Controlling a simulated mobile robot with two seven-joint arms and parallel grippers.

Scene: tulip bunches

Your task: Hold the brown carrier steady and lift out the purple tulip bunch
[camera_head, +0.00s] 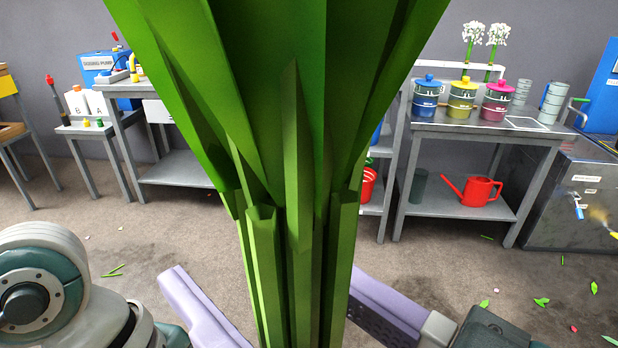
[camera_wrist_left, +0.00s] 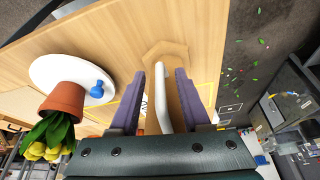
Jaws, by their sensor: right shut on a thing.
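A thick bunch of green stems and leaves (camera_head: 295,150) fills the middle of the head view, very close. Its blooms are out of frame, so their colour does not show. My right gripper (camera_head: 262,275) has its two lilac fingers on either side of the stems and is shut on them. In the left wrist view, a brown angular piece (camera_wrist_left: 181,54), apparently the carrier, lies over the wooden tabletop with a white bar-like handle (camera_wrist_left: 162,95). My left gripper (camera_wrist_left: 161,73) is open, with the handle between its fingers and gaps beside it. The carrier is not visible in the head view.
Behind are a shelf bench with lidded pots (camera_head: 463,100) and a red watering can (camera_head: 473,196).

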